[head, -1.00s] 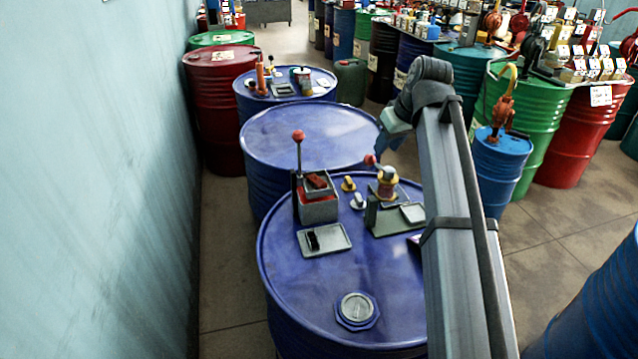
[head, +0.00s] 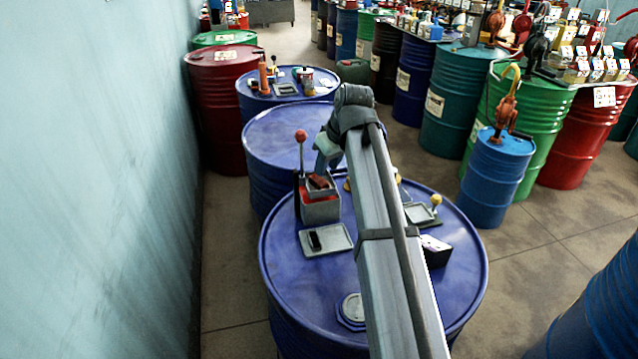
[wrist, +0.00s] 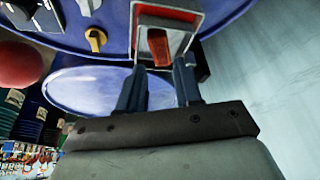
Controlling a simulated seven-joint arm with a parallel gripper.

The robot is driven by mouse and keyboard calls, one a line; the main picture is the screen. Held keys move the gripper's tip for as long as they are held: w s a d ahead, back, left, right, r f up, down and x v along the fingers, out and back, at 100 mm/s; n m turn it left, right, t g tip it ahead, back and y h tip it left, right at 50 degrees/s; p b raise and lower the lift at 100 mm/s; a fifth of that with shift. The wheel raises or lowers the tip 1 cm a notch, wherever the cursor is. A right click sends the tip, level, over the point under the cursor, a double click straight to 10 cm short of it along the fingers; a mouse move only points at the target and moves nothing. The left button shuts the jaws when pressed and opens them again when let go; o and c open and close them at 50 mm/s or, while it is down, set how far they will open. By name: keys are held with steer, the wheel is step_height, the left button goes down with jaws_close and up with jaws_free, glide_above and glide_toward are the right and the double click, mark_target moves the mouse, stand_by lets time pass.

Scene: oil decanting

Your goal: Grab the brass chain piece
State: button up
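I cannot make out a piece that is clearly a brass chain. A grey box with a red inside (head: 320,211) stands on the near blue drum and holds a reddish-brown block (head: 318,181). The block (wrist: 158,47) also shows in the wrist view. A yellow knob-like piece (wrist: 96,39) and a whitish one (wrist: 88,6) sit beside the box. In the head view my arm hides most of them, and the fingertips are hard to see.
A red-balled lever (head: 301,136) rises beside the box. A grey tray (head: 342,240) with a black piece lies in front. Right of my arm are a flat tray (head: 418,212), a yellow-topped piece (head: 436,200) and a black box (head: 436,251). A wall (head: 90,180) is at left.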

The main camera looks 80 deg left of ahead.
mark_target(321, 181)
steer(key=shift+x, duration=3.05)
steer(key=shift+c, duration=0.5)
jaws_close()
